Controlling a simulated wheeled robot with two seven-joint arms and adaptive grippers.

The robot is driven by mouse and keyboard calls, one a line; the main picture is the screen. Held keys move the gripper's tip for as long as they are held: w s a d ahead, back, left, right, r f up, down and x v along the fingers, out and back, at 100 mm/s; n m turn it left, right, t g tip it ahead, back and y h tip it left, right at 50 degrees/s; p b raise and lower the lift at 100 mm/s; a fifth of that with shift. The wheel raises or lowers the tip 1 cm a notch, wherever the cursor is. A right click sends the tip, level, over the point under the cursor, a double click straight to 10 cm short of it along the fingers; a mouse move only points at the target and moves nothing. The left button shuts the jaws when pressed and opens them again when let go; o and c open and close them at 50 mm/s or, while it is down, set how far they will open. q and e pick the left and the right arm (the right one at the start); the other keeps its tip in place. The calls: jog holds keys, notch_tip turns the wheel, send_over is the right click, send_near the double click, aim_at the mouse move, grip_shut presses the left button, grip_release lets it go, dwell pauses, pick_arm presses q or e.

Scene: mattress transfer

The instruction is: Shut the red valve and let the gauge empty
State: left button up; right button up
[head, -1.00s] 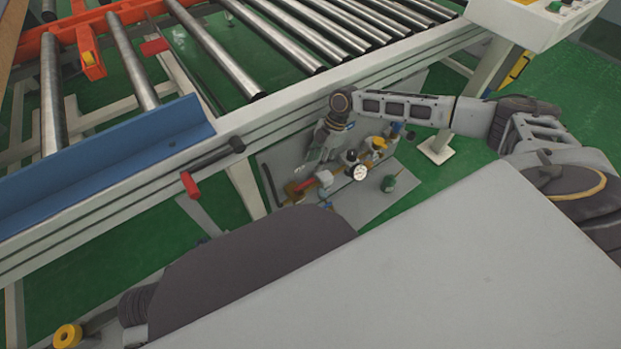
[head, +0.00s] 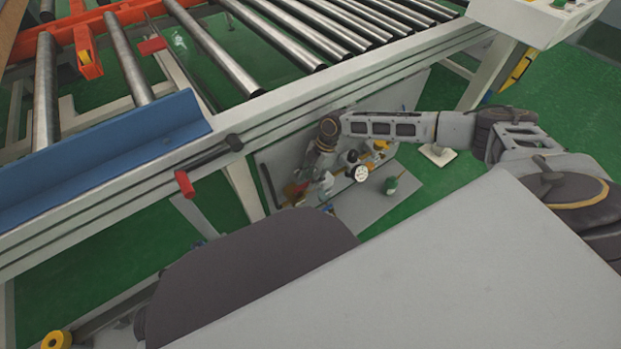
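The red valve (head: 291,190) is a small reddish handle on the brass pipework of the grey panel under the conveyor. It is small and partly covered by my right gripper. The round white-faced gauge (head: 361,173) sits to its right on the same pipework; its needle is too small to read. My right gripper (head: 306,182) reaches down from the wrist and is at the red valve. I cannot tell whether its fingers touch the handle, or whether they are open or shut. My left gripper is not in view.
The conveyor's white side rail (head: 290,108) runs above the panel (head: 375,207), with steel rollers behind it. Green floor lies beyond.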

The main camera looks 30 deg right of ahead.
grip_shut()
dwell(0.5)
